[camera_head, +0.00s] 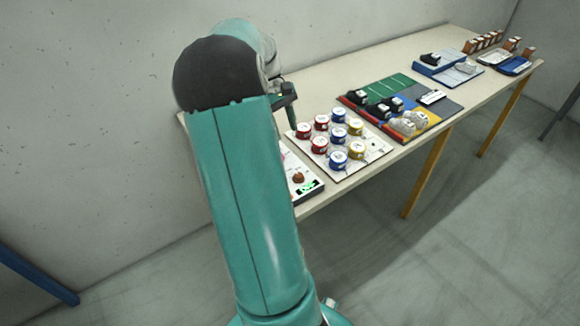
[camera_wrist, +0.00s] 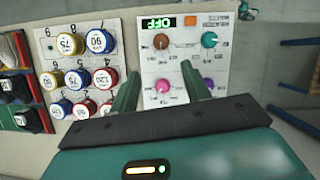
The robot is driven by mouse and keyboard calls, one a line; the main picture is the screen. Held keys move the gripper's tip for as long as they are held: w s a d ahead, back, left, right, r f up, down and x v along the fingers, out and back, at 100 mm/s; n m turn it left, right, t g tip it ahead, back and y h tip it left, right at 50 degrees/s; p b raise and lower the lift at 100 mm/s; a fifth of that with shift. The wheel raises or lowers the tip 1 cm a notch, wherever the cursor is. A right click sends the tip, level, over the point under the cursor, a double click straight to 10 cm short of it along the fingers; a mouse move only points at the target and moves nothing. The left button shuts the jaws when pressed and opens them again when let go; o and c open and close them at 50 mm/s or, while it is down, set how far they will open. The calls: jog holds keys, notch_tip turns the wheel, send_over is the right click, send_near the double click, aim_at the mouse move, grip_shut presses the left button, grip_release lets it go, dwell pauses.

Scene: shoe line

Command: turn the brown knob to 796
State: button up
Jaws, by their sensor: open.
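The brown knob (camera_wrist: 161,41) sits on a white panel (camera_wrist: 174,17) in the wrist view, at the panel's upper left. It also shows in the head view (camera_head: 298,177), beside my arm. A small display (camera_wrist: 158,22) next to the knob shows green characters that look like OFF, upside down. My gripper (camera_wrist: 158,82) is open and empty, with its two green fingers apart over the panel. The brown knob lies beyond the fingertips, apart from them. In the head view, my arm hides most of the panel.
The panel also carries a teal knob (camera_wrist: 208,40), a pink knob (camera_wrist: 162,86), a purple knob (camera_wrist: 207,84) and an orange square (camera_wrist: 190,20). A board (camera_wrist: 50,22) of numbered red, blue and yellow cans lies beside it. Shoes on coloured mats (camera_head: 384,86) stand farther along the table.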

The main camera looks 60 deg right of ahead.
send_near(298, 175)
jog(key=x, duration=0.7)
jog(key=shift+s+f, duration=0.1)
jog(key=shift+f, duration=0.25)
jog(key=c, duration=1)
